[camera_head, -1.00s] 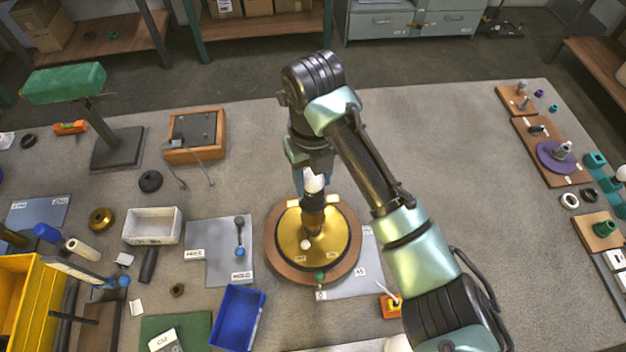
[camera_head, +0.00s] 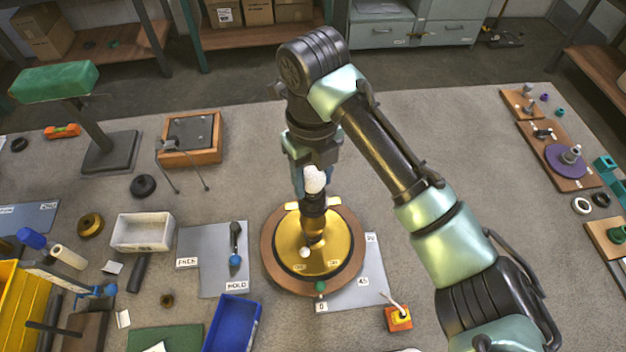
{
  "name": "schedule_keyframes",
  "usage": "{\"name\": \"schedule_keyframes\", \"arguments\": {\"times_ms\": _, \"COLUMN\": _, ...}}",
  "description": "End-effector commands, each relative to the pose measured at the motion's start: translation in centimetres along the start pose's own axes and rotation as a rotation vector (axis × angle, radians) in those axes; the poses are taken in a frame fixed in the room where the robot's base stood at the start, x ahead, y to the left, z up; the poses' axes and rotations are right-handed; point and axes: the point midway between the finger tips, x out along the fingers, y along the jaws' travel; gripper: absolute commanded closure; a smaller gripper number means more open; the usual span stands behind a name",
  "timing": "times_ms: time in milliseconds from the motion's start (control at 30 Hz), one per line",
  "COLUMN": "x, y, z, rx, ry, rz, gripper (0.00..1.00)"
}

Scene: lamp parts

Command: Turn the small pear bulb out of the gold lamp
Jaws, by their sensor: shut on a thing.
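The gold lamp (camera_head: 340,237) stands on a round wooden base in the middle of the table. A dark socket column (camera_head: 313,222) rises from its gold plate. The small white pear bulb (camera_head: 315,181) is upright directly above the column. My gripper (camera_head: 314,180) points down from above and is shut on the bulb, with a finger at either side. The bulb's lower end is at the socket's top; I cannot tell whether it is threaded in or free.
A grey mat with FREE and HOLD labels (camera_head: 200,273) and a blue bin (camera_head: 233,325) lie left of the lamp. An orange box with a lever (camera_head: 399,318) is at lower right.

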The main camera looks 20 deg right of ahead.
Motion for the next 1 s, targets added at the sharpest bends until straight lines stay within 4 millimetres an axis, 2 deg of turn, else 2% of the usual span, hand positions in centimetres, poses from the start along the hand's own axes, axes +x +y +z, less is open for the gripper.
{"name": "schedule_keyframes", "arguments": {"times_ms": 633, "x": -0.2, "y": -0.06, "z": 0.05, "rx": -0.039, "ry": -0.005, "rz": -0.003, "gripper": 0.89}}
{"name": "schedule_keyframes", "arguments": {"times_ms": 667, "x": -0.2, "y": -0.06, "z": 0.05, "rx": -0.039, "ry": -0.005, "rz": -0.003, "gripper": 0.48}}
{"name": "schedule_keyframes", "arguments": {"times_ms": 700, "x": -0.19, "y": -0.06, "z": 0.04, "rx": -0.039, "ry": -0.004, "rz": -0.003, "gripper": 0.4}}
{"name": "schedule_keyframes", "arguments": {"times_ms": 800, "x": -0.15, "y": -0.04, "z": 0.02, "rx": -0.039, "ry": -0.003, "rz": -0.003, "gripper": 0.27}}
{"name": "schedule_keyframes", "arguments": {"times_ms": 1000, "x": -0.07, "y": -0.02, "z": -0.02, "rx": -0.039, "ry": -0.001, "rz": -0.002, "gripper": 0.27}}
